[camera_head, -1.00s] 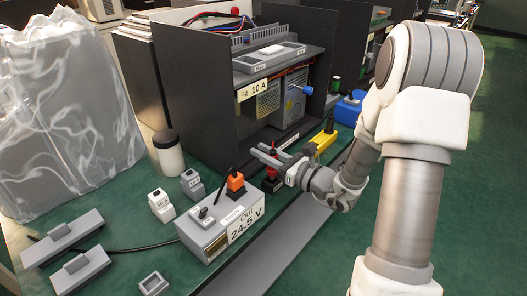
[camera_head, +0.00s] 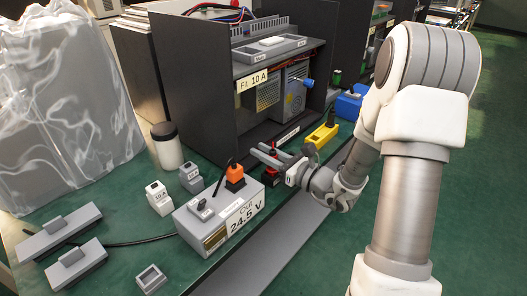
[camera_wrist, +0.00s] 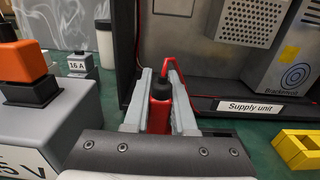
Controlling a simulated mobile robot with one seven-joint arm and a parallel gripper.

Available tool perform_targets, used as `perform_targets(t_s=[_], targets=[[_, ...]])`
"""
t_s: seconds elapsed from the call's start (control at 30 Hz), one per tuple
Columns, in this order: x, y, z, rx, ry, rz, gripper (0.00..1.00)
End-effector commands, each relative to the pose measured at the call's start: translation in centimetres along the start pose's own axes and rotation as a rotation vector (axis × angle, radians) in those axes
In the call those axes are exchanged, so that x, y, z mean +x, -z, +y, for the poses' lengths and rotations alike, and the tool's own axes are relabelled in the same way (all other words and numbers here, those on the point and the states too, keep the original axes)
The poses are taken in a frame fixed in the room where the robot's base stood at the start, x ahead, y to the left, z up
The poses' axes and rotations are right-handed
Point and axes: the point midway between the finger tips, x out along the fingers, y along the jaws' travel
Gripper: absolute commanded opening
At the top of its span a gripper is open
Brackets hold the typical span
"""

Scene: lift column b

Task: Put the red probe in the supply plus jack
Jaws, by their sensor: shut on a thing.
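The red probe (camera_wrist: 160,108), with a black collar and a red lead bent over its top, stands between my gripper's (camera_wrist: 161,88) two grey fingers in the wrist view. My gripper is shut on it. In the head view my gripper (camera_head: 268,154) is in front of the open dark cabinet, right of the grey 24.5 V box, and the probe (camera_head: 274,149) is small and partly covered. A dark red block (camera_head: 270,180) sits just below the fingers; I cannot tell whether the probe touches it. The supply unit (camera_wrist: 245,72) is behind, labelled "Supply unit". I cannot make out its plus jack.
The grey box (camera_head: 205,238) with an orange plug (camera_head: 235,175) stands close on the left. A yellow block (camera_head: 322,136) and a blue block (camera_head: 348,106) lie to the right. The cabinet's dark side wall (camera_head: 185,90) rises behind. Small fuse blocks (camera_head: 160,198) sit at left.

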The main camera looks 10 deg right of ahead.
Motion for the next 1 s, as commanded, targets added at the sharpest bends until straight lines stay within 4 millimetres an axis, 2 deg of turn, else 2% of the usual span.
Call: perform_targets(t_s=[0.33,0.37,0.5,0.57,0.87,1.0], targets=[[0.0,1.0,0.0,0.000,0.000,0.000,0.00],[0.0,0.9,0.0,0.000,0.000,-0.001,0.26],[0.0,0.9,0.0,0.000,0.000,0.000,0.51],[0.0,0.9,0.0,0.000,0.000,0.000,0.59],[-0.1,0.9,0.0,0.000,0.000,0.000,0.59],[-1.4,0.8,-0.1,0.001,0.003,0.003,0.59]])
